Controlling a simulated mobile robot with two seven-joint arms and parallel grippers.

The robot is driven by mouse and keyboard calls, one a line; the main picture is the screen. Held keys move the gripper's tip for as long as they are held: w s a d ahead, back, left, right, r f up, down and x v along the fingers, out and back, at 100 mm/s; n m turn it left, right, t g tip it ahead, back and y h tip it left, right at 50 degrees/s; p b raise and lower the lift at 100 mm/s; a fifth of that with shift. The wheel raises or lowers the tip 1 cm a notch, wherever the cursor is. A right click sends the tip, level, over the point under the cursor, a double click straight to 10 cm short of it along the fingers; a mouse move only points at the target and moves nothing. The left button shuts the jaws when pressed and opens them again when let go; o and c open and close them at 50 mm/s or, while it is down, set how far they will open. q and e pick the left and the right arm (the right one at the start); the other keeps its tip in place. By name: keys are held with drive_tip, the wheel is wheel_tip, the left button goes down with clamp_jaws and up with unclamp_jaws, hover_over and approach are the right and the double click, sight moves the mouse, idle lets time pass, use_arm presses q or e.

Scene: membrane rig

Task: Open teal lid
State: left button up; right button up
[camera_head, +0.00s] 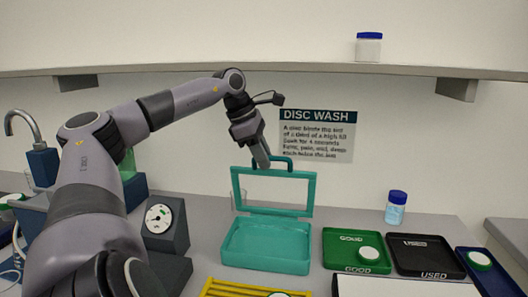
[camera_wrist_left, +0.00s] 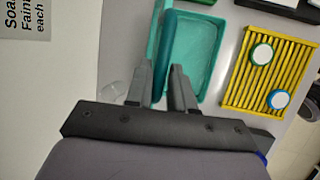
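The teal lid (camera_head: 313,194) is a frame with a clear pane and a top handle (camera_head: 288,160). It stands raised, nearly upright, at the back edge of the teal box (camera_head: 266,264), whose inside is open to view. My left gripper (camera_head: 262,163) is at the top of the lid, by the handle. In the left wrist view, the lid shows edge-on as a teal bar (camera_wrist_left: 165,45) running between the two fingers of my left gripper (camera_wrist_left: 163,75). The fingers look closed on it at the handle; the exact contact is hidden. My right gripper is out of view.
A yellow rack (camera_wrist_left: 285,75) with two round capped discs stands in front of the box. Green (camera_head: 335,262) and black (camera_head: 403,264) trays are to its right, with a blue-capped bottle (camera_head: 396,212) behind. A gauge (camera_head: 160,219) stands left. The wall sign (camera_head: 317,135) is close behind the lid.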

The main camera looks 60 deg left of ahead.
use_arm(q)
drive_tip(key=shift+o, duration=0.9)
drive_tip(key=shift+w+a+f, duration=0.2)
drive_tip(key=shift+a+f, duration=0.05)
drive_tip(key=shift+f, duration=0.15)
drive_tip(key=shift+s+d+r, duration=0.15)
drive_tip(key=shift+r, duration=0.2)
drive_tip(key=v, duration=0.6)
drive_tip(key=shift+s+r, duration=0.2)
drive_tip(key=shift+r, duration=0.15)
